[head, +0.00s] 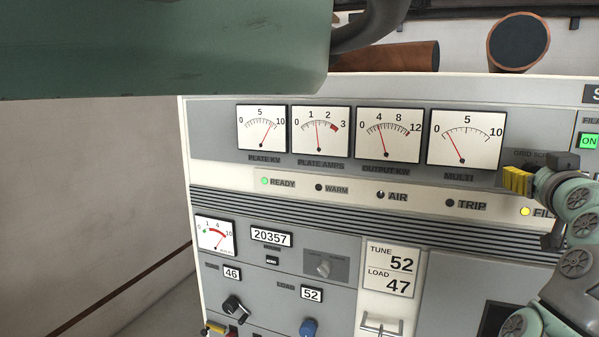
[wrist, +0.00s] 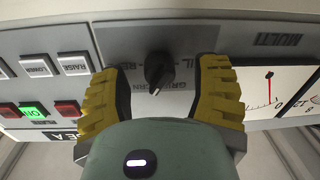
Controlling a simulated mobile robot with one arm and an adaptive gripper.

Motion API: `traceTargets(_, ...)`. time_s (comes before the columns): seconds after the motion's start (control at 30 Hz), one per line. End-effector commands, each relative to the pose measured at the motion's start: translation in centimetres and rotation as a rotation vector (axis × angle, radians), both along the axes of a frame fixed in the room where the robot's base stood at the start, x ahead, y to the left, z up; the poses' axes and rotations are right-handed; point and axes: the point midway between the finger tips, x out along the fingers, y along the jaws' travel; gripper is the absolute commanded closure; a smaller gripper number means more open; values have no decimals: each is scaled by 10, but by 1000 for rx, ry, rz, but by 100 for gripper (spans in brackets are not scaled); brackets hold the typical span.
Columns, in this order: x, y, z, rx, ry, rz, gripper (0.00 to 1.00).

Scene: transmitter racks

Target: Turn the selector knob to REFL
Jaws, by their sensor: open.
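The black selector knob (wrist: 159,70) sits on a grey label panel (wrist: 135,40) between my gripper's yellow fingers in the wrist view. Its pale mark points down and slightly left in that picture. Lettering around it is partly hidden; I cannot read REFL clearly. My gripper (wrist: 157,78) is open, with one finger on each side of the knob and a visible gap to it. In the head view, my gripper (head: 518,180) is at the right, in front of the panel under the GRID SCREEN lettering, and the knob is hidden there.
The MULTI meter (head: 466,138) is left of my gripper in the head view. A lit ON button (head: 588,141) and a yellow lamp (head: 525,211) are near the arm. The wrist view shows RAISE (wrist: 73,64) and LOWER (wrist: 36,66) buttons beside one finger.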

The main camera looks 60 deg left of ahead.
Motion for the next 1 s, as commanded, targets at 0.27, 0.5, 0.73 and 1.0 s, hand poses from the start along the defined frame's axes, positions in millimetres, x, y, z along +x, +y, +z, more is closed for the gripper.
traceTargets(0.27, 6, 3, 0, 1, -1, -4, 38)
traceTargets(0.5, 6, 2, 0, 1, -1, -4, 38)
traceTargets(0.73, 6, 3, 0, 1, -1, -4, 62)
traceTargets(1.0, 6, 3, 0, 0, -2, -4, 90)
